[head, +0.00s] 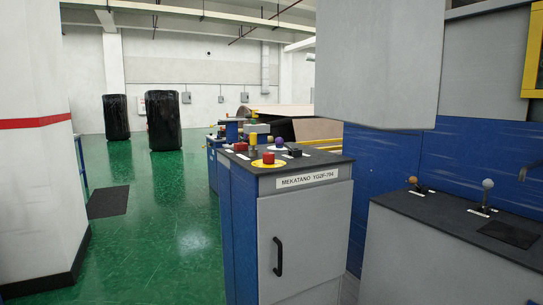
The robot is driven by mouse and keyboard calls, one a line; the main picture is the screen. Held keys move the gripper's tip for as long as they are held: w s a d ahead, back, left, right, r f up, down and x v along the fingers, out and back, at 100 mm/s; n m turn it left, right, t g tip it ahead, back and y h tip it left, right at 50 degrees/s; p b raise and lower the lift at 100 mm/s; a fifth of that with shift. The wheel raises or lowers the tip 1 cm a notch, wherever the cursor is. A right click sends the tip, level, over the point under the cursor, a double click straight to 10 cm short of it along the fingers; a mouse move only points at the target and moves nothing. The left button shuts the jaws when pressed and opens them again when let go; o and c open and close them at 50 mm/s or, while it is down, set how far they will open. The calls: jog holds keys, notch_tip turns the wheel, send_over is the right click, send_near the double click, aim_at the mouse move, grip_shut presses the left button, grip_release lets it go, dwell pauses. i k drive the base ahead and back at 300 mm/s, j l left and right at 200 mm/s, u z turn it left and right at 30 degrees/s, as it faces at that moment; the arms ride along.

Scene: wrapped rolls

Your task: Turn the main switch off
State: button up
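A grey and blue control cabinet (310,235) labelled "MEKATANO YG2F-794" stands in the middle of the head view. On its dark top sit a red button on a yellow disc (268,159), a black control (294,152), a purple knob (279,142) and a yellow knob (253,139). A second, lower console (440,245) at the right carries a lever with an orange-brown ball (412,180) and a lever with a grey ball (487,184). I cannot tell which control is the main switch, or its position. My gripper is not in view.
A white pillar with a red stripe (35,123) stands at the left. Two black wrapped rolls (163,121) (116,118) stand farther back. The green floor (150,225) is open between pillar and cabinet. A grey box-shaped housing (378,65) overhangs the right side.

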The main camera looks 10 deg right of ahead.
aim_at(269, 158)
jog(key=i, duration=0.5)
jog(key=i+j, duration=0.15)
jog(key=j, duration=0.2)
jog(key=i+j+z, duration=0.1)
jog(key=j, duration=0.25)
jog(key=i+j, duration=0.4)
jog(key=j, duration=0.35)
jog(key=i+j+z, duration=0.1)
jog(key=j, duration=0.25)
jog(key=i+j, duration=0.25)
jog(key=j+z, duration=0.05)
jog(key=j, duration=0.05)
